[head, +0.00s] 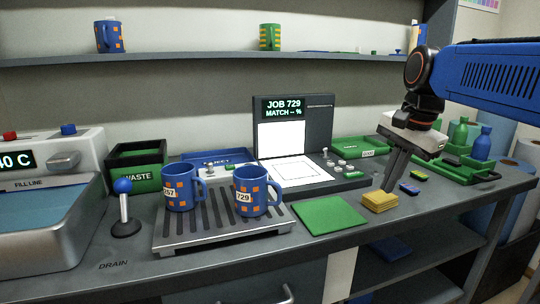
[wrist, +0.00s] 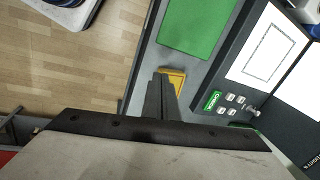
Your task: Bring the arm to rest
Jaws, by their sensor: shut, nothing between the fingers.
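My gripper (head: 388,190) hangs pointing down over the right part of the counter, with its dark fingers together and nothing between them. Its fingertips are close to a stack of yellow pads (head: 380,201); I cannot tell whether they touch. In the wrist view the shut fingers (wrist: 161,82) partly cover the yellow stack (wrist: 178,78). My blue arm reaches in from the right in the head view. Two blue mugs with orange squares stand upright on the slatted drain tray (head: 190,237): the left mug (head: 180,190) and the right mug, labelled 729 (head: 246,205).
A green mat (head: 330,216) lies left of the yellow stack. Behind are a press station (head: 318,125) reading JOB 729 and a green tray (head: 361,149). Green and blue bottles (head: 482,146) stand at right. A ball-topped lever (head: 124,205) and WASTE bin (head: 137,178) are at left.

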